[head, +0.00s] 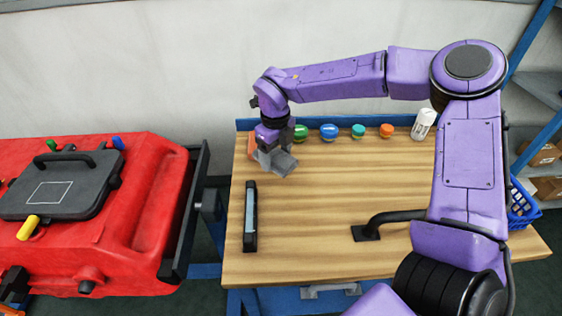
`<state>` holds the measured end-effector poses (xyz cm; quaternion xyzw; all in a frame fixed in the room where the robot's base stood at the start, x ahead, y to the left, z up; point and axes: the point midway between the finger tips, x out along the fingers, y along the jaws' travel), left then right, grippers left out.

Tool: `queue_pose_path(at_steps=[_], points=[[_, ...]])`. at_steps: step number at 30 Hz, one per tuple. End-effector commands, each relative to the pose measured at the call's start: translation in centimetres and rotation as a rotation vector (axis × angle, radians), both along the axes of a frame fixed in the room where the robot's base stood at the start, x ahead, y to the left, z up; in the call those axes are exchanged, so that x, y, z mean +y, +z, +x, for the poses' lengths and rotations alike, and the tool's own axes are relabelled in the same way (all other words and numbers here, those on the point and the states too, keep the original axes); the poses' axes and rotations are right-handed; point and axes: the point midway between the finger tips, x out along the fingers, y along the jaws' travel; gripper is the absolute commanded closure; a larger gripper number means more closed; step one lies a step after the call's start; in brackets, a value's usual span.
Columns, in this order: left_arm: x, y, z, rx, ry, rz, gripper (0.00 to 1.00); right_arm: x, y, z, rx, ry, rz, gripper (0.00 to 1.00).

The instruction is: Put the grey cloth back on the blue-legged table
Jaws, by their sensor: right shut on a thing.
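The grey cloth (284,163) is at the back left corner of the wooden-topped table (330,220), whose frame and legs are blue. My right gripper (268,149) points down from above and is shut on the cloth. The cloth hangs below the jaws, over the table top. I cannot tell whether it touches the wood. The gripper hides part of the cloth. My left gripper is not in view.
Green (301,132), blue (328,131), teal (358,131) and orange (386,131) lidded items and a white bottle (423,124) line the back edge. A black squeegee-like bar (250,215) and black handle (385,222) are on the table. A red scrubber (110,225) stands left.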

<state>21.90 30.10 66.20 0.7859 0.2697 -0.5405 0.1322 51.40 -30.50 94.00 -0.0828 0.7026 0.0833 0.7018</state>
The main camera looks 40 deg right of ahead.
Motion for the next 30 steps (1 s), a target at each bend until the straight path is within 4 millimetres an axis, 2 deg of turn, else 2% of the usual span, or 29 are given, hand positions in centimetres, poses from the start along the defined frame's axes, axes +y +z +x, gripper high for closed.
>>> queue_pose_path(at_steps=[5, 6, 9, 21, 22, 24, 30], points=[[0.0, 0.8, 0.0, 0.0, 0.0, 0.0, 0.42, -2.1, -2.3, 0.0, 0.003, -0.002, 0.0, 0.65], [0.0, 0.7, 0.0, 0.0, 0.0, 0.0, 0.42, -1.9, -3.4, 0.0, 0.003, 0.001, -0.001, 0.65], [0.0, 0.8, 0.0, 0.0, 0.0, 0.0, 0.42, -1.9, -4.9, 0.0, 0.002, 0.0, 0.0, 0.65], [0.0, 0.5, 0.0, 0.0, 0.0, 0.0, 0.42, -1.8, -5.7, 0.1, -0.001, 0.0, 0.0, 0.65], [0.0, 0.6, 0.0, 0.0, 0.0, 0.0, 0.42, -1.8, -5.6, 0.1, -0.001, 0.0, 0.0, 0.2], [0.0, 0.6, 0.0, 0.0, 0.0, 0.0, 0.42, -1.8, -5.6, 0.1, -0.001, 0.0, 0.0, 0.01], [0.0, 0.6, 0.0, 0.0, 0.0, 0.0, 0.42, -1.8, -5.6, 0.1, -0.001, 0.0, 0.0, 0.01]])
